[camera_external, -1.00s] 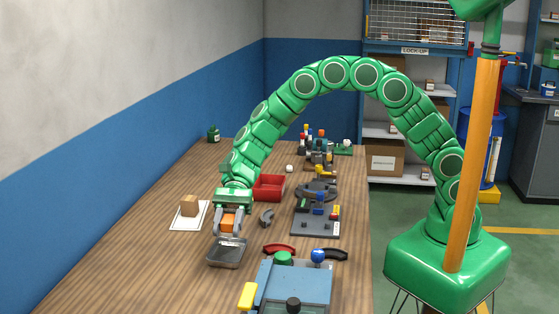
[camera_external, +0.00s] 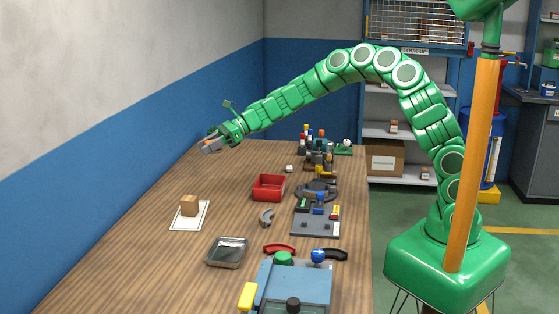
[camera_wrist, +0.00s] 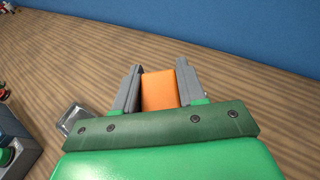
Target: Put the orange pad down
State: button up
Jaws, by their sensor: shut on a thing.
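My gripper (camera_external: 212,143) is at the end of the green arm, raised above the far left part of the wooden table, near the blue wall. It is shut on the orange pad (camera_wrist: 159,91), which shows between the two grey fingers in the wrist view. In the external view only a small bit of the pad (camera_external: 209,148) shows between the fingers. The pad is held up, apart from the table.
The wooden table (camera_external: 130,237) has bare room along its left side. A tan block (camera_external: 189,205) sits on a white sheet (camera_external: 178,224). A grey tray (camera_external: 226,252), a red bin (camera_external: 268,187) and a blue machine (camera_external: 300,283) stand nearer the right.

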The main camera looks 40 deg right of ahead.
jog(key=w+d+r+m+t+h, duration=0.2)
jog(key=w+d+m+t, duration=0.2)
jog(key=w+d, duration=0.45)
jog(key=w+d+r+m+t+h, duration=0.15)
jog(key=w+d+m+t, duration=0.35)
jog(key=d, duration=0.6)
jog(key=w+d+m+t+h, duration=0.1)
jog(key=w+d+m+h, duration=0.3)
jog(key=d, duration=0.6)
jog(key=w+d+m+t+h, duration=0.1)
jog(key=w+d+m+h, duration=0.4)
jog(key=d, duration=0.6)
jog(key=s+d+f+m+g+h, duration=0.2)
jog(key=s+f+m+h, duration=0.3)
jog(key=h, duration=0.3)
jog(key=s+a+f+m+g+h, duration=0.3)
jog(key=s, duration=0.4)
jog(key=s+a+f+m+g+h, duration=0.3)
jog(key=s, duration=0.5)
send_over(271, 168)
jog(key=shift+g+y, duration=0.25)
jog(key=shift+g, duration=0.05)
jog(key=shift+f, duration=6.35)
